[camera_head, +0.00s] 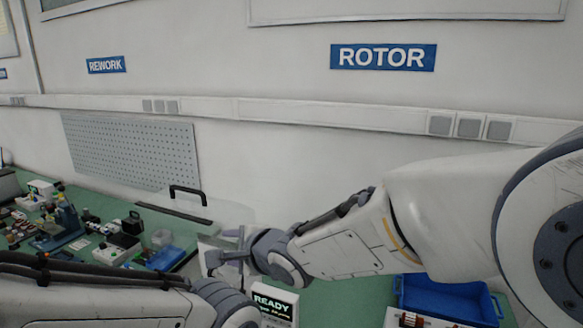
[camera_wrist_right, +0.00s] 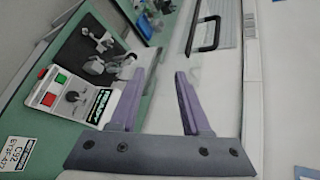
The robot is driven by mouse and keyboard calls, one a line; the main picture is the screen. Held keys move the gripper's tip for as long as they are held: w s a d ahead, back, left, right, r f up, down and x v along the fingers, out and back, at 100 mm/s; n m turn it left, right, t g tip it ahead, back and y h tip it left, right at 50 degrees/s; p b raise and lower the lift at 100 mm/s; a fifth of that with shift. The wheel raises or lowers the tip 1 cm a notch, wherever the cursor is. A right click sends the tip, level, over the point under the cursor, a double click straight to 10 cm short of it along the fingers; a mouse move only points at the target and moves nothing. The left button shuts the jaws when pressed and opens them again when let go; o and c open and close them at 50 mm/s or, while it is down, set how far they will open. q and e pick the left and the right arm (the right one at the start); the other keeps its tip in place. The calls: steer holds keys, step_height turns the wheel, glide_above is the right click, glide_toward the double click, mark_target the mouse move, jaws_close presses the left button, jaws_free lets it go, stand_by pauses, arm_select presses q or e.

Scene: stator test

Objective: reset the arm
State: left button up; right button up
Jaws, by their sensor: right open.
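My right arm (camera_head: 345,245) reaches in from the right in the head view. Its gripper (camera_head: 222,258) is near the picture's middle, above the bench and behind the READY tester. In the right wrist view the two purple fingers (camera_wrist_right: 198,88) stand wide apart with nothing between them. My left arm (camera_head: 100,303) lies across the lower left of the head view. Its gripper does not show.
The tester (camera_head: 272,305) shows READY; its red and green buttons (camera_wrist_right: 52,82) show in the wrist view. A clear cover with a black handle (camera_head: 187,190) stands behind. A blue bin (camera_head: 450,300) sits right. Small parts and fixtures (camera_head: 62,225) crowd the left bench.

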steer(key=d+f+n+h, duration=0.3)
steer(key=d+f+h, duration=0.15)
steer(key=d, duration=0.55)
steer(key=s+d+f+n+g+h, duration=0.25)
steer(key=s+d+f+n, duration=0.3)
steer(key=d, duration=0.45)
steer(key=s+d+f+n+g+h, duration=0.1)
steer(key=s+d+f+n+g, duration=0.4)
steer(key=d, duration=0.4)
steer(key=s+a+f+n+g+b, duration=0.1)
steer(key=s+a+n+g+b, duration=0.1)
steer(key=s+a+n+b, duration=0.3)
steer(key=s+a+n, duration=0.3)
steer(key=s+a, duration=0.4)
steer(key=s, duration=0.4)
steer(key=shift+a+f+y+b, duration=0.15)
steer(key=shift+f+y+b, duration=0.1)
steer(key=shift+y+b, duration=0.15)
